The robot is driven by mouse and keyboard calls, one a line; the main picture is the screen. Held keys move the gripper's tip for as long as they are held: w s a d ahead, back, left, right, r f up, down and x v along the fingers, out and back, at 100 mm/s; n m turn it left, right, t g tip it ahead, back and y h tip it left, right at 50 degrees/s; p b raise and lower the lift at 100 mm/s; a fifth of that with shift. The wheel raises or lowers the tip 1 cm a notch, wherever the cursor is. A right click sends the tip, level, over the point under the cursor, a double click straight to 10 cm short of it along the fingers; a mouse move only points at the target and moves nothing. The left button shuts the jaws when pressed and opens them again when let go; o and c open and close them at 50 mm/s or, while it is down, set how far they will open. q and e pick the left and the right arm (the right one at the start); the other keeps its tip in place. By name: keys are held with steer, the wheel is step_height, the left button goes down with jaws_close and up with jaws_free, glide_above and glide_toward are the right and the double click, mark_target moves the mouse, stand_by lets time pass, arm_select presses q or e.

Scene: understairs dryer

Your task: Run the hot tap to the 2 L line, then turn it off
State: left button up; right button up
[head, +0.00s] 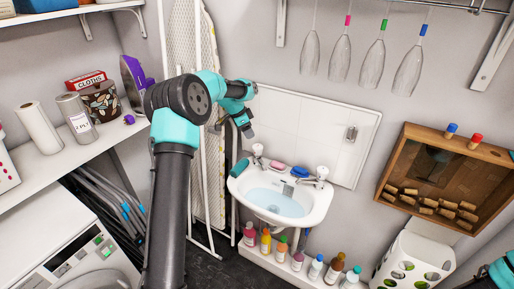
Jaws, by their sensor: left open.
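The white wall basin (312,212) stands at the centre with pale blue water (277,202) in it. A tap (258,150) is at its back left and another tap (321,173) at its back right. I cannot tell which is hot, whether either runs, or any 2 L line. My left gripper (247,131) is open and empty, pointing down just above and left of the left tap, apart from it as far as I can see.
A pink soap (278,165) and a blue one (299,171) lie on the basin's back ledge. Several bottles (297,260) stand below. A wooden box (397,165) with corks hangs at right. Glasses (372,64) hang above. A washing machine (75,262) is at lower left.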

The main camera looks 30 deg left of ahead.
mark_target(257, 147)
arm_select(q)
steer(key=x, duration=1)
steer(key=shift+w+d+f, duration=0.1)
steer(key=shift+w+f, duration=0.05)
steer(key=shift+f, duration=0.2)
steer(key=shift+c, duration=0.4)
steer(key=c, duration=0.5)
steer(key=shift+c, duration=0.2)
steer(key=shift+n, duration=0.5)
steer(key=n+t+y, duration=0.1)
steer(key=n, duration=0.3)
steer(key=shift+y, duration=0.4)
steer(key=shift+d+n+y, duration=0.1)
steer(key=shift+n+y, duration=0.7)
steer(key=shift+n, duration=1.5)
